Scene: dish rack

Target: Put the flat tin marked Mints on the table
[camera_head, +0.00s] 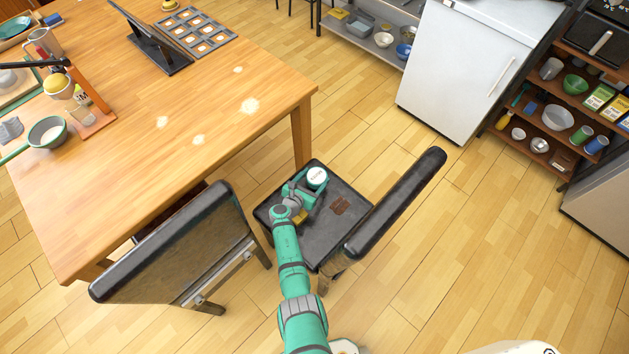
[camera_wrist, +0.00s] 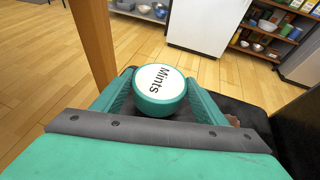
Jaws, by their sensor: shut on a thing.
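The round mints tin (camera_head: 317,176) has a white lid and a teal side, and the lid reads "Mints" in the wrist view (camera_wrist: 159,88). My gripper (camera_head: 309,184) is shut on it, with a finger on each side of the tin in the wrist view (camera_wrist: 158,100). The tin is over the black seat of a chair (camera_head: 330,231); I cannot tell whether it touches the seat. The wooden table (camera_head: 200,110) is to the left of the gripper, and its top is higher than the seat.
A second black chair (camera_head: 180,250) stands at the table's near edge. The tabletop's right part is mostly clear, with a grey compartment tray (camera_head: 195,32) and a dark stand (camera_head: 150,42) at the back. A rack, bowl (camera_head: 47,132) and other items crowd its left side.

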